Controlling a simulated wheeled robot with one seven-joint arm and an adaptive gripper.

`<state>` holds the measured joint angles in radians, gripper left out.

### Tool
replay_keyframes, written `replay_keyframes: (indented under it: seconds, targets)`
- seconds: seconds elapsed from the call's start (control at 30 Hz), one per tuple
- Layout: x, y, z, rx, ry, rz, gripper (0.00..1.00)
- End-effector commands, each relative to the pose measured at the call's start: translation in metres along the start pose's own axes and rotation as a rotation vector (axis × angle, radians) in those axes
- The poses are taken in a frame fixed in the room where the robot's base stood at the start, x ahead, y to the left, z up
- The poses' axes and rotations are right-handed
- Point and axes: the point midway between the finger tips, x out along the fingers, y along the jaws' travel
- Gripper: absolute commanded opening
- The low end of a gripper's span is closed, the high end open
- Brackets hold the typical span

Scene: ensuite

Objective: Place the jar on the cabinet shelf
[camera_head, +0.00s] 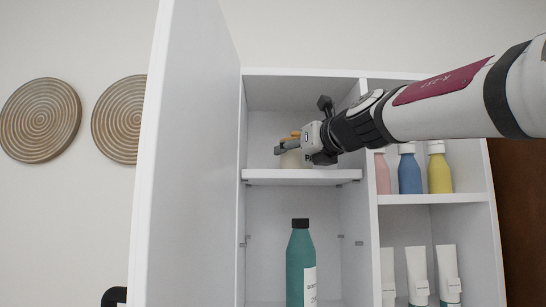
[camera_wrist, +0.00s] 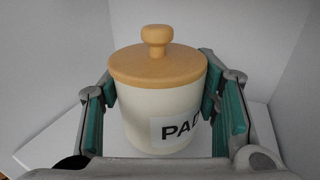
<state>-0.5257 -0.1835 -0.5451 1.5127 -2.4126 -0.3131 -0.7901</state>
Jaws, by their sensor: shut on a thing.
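The jar (camera_wrist: 165,105) is cream with an orange-tan wooden knobbed lid and a label partly reading "PA". It stands upright between the green-padded fingers of my gripper (camera_wrist: 160,92), which are shut on its sides. In the head view, the jar (camera_head: 293,160) is in the upper left compartment of the white cabinet, above the shelf (camera_head: 302,176). My gripper (camera_head: 290,146) reaches in from the right and partly hides it. The shelf's front edge hides the jar's base, so I cannot tell if it touches the shelf.
The open cabinet door (camera_head: 190,150) stands at the left. A teal bottle (camera_head: 300,262) is below the shelf. Pink, blue (camera_head: 409,172) and yellow bottles fill the right compartment, with white tubes (camera_head: 417,275) underneath. A divider (camera_head: 370,220) separates the sides.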

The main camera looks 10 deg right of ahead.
Motion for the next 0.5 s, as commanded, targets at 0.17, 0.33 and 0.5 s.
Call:
replay_keyframes:
  seconds: [0.17,0.33,0.5]
  targets:
    - [-0.0007,-0.0002,0.0015,0.000,-0.002,-0.001,0.21]
    - [-0.0002,0.0000,-0.0021,0.001,0.000,0.000,0.65]
    - [-0.0003,0.0000,-0.0018,0.001,0.000,0.000,0.76]
